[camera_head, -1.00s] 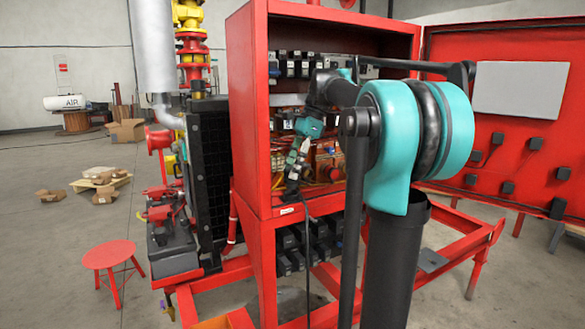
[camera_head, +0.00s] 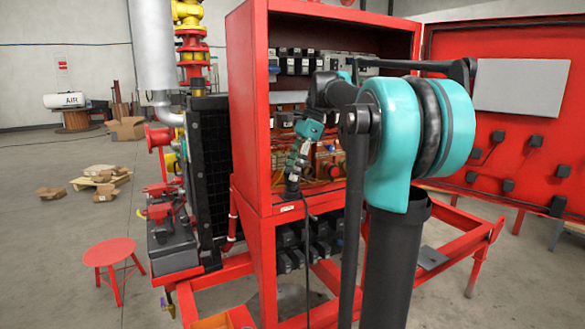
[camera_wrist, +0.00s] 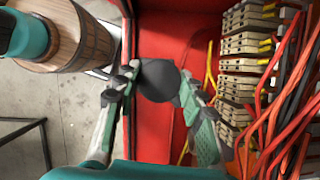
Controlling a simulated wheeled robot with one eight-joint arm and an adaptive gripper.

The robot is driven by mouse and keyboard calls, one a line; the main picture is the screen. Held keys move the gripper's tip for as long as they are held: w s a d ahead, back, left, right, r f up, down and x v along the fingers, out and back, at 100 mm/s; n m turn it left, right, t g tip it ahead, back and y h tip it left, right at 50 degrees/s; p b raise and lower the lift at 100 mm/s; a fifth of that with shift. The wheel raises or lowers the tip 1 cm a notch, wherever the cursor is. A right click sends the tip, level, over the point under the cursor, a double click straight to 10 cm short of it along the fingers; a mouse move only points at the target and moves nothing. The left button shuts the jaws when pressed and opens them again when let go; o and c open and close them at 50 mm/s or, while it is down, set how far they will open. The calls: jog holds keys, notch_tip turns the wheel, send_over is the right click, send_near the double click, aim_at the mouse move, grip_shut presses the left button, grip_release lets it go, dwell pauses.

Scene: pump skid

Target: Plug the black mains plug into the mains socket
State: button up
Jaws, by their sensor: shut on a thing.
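My gripper (camera_head: 294,176) is at the front of the open red cabinet, pointing down. In the wrist view my gripper (camera_wrist: 160,88) has its two fingers on either side of a black round thing, the black mains plug (camera_wrist: 157,80), and is shut on it. In the head view the plug (camera_head: 292,191) is a small dark shape below the fingers, just above the cabinet's lower front edge. A black cable (camera_head: 307,230) hangs down beside it. The plug's pins are hidden. I cannot clearly pick out the mains socket in either view.
The red cabinet (camera_head: 248,110) has its door (camera_head: 510,130) open at right. Its wiring and terminal blocks (camera_wrist: 240,70) are close right of my gripper in the wrist view. Black devices (camera_head: 288,245) fill the lower bay. A red stool (camera_head: 109,252) stands on the floor at left.

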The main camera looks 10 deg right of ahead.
jog(key=shift+f, duration=1.05)
jog(key=o, duration=1.4)
jog(key=shift+c, duration=0.2)
jog(key=v, duration=1.2)
jog(key=shift+s, duration=0.1)
